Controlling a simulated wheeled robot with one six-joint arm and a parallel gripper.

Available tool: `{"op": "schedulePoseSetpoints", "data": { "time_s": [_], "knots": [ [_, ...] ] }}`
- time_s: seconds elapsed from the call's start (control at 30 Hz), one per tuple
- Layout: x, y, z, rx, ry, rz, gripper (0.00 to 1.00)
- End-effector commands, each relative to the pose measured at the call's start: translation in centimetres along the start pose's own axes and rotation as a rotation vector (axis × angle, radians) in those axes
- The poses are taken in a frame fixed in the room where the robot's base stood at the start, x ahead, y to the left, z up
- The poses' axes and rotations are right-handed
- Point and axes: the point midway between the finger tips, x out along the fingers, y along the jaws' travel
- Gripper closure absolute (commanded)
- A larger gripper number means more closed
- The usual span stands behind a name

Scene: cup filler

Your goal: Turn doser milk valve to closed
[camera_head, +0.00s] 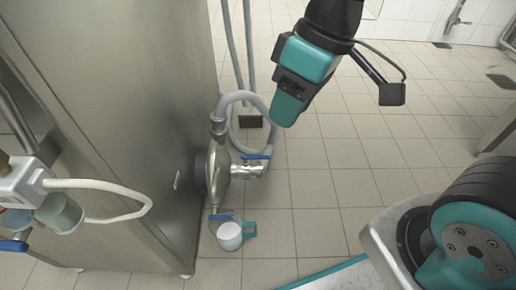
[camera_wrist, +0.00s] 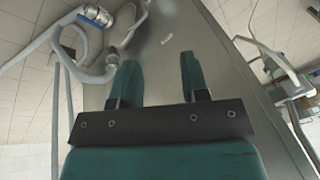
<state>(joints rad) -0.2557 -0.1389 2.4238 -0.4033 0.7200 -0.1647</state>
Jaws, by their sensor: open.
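A steel pump body (camera_head: 214,170) sits low on the side of the steel cabinet. A blue-handled valve (camera_head: 257,157) is on its right outlet, and its handle looks roughly level. A second blue-handled valve (camera_head: 222,218) is on the lower spout, above a white-filled cup (camera_head: 229,235) with a teal handle. A third blue handle (camera_head: 12,245) is at the left edge under a white unit. I cannot tell which is the doser milk valve. My gripper (camera_head: 283,108) is above and right of the pump, apart from every valve. Its two teal fingers (camera_wrist: 157,78) are open and empty.
The steel cabinet (camera_head: 120,120) fills the left. Grey hoses (camera_head: 238,110) loop from the pump across the floor. A white hose (camera_head: 115,184) sticks out from the left unit, which also shows in the wrist view (camera_wrist: 285,78). The tiled floor (camera_head: 330,180) in the middle is clear.

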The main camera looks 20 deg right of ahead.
Motion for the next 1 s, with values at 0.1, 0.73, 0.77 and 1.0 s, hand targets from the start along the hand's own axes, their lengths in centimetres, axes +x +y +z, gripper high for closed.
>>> {"op": "schedulePoseSetpoints", "data": {
  "time_s": [0.1, 0.73, 0.77, 1.0],
  "knots": [
    [4.4, 5.8, -4.2, -0.111, -0.050, 0.047, 0.58],
    [23.0, 25.0, -11.2, -0.546, -0.272, 0.165, 0.58],
    [23.3, 25.1, -11.1, -0.547, -0.273, 0.165, 0.58],
    [28.0, 26.2, -9.9, -0.544, -0.274, 0.163, 0.58]
  ]
}}
